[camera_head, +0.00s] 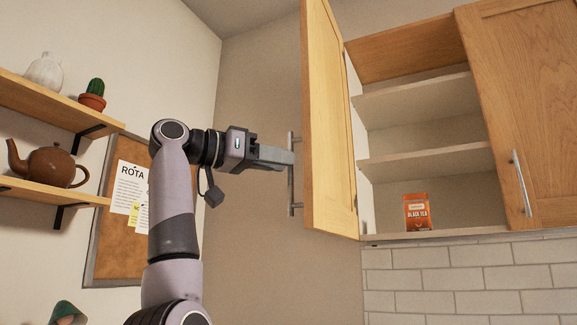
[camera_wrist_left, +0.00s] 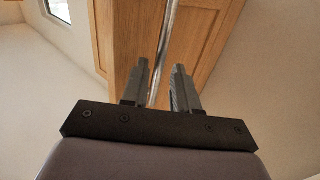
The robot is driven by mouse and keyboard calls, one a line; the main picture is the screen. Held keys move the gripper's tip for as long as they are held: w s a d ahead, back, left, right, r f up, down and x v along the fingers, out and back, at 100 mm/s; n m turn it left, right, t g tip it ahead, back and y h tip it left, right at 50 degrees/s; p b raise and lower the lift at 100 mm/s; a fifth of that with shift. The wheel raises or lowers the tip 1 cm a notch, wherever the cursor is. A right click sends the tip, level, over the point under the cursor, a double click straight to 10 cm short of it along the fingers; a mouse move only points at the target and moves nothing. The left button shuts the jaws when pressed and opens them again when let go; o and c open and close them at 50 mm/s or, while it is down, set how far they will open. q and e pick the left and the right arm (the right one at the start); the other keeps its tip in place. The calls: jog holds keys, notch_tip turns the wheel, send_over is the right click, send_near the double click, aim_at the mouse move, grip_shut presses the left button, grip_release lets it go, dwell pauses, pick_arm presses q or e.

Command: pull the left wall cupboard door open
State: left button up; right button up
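The left wall cupboard door (camera_head: 328,125) is wooden and stands swung wide open, showing the shelves inside. Its vertical metal bar handle (camera_head: 291,190) is on the door's outer face. My left gripper (camera_head: 288,157) reaches the handle from the left at about mid-height. In the left wrist view the handle (camera_wrist_left: 170,25) runs between the two fingers of my left gripper (camera_wrist_left: 161,72), in front of the door panel (camera_wrist_left: 203,40). The fingers are apart, with a gap visible beside the bar. My right gripper is not in view.
The open cupboard has pale shelves (camera_head: 420,151) and an orange black tea box (camera_head: 417,213) on its floor. The right cupboard door (camera_head: 530,100) is closed. At left are wall shelves (camera_head: 40,100) with a teapot (camera_head: 48,163) and cactus (camera_head: 93,95), and a pinboard (camera_head: 115,245).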

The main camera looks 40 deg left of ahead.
pick_arm(q)
jog(key=v, duration=0.4)
dwell(0.6)
